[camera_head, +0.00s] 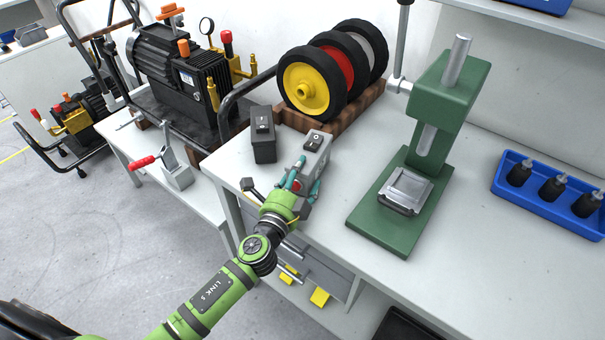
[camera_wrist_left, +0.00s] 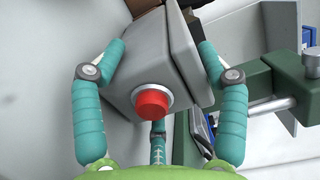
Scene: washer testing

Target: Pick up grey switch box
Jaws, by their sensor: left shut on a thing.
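The grey switch box (camera_head: 316,150) is at the front edge of the white table, with a black rocker switch on its top. In the left wrist view the grey switch box (camera_wrist_left: 178,62) fills the middle, with a red round button (camera_wrist_left: 151,102) facing the camera. My left gripper (camera_head: 299,178) is shut on the grey switch box, with teal fingers (camera_wrist_left: 160,62) on both sides of it. I cannot tell whether the box touches the table. A separate black switch box (camera_head: 263,138) stands just left of it. My right gripper is not in view.
Yellow, red and grey wheels (camera_head: 310,88) stand in a wooden rack behind the box. A green press (camera_head: 420,165) stands to the right, and a blue tray (camera_head: 548,203) with black parts lies farther right. A pump (camera_head: 172,75) stands at the left.

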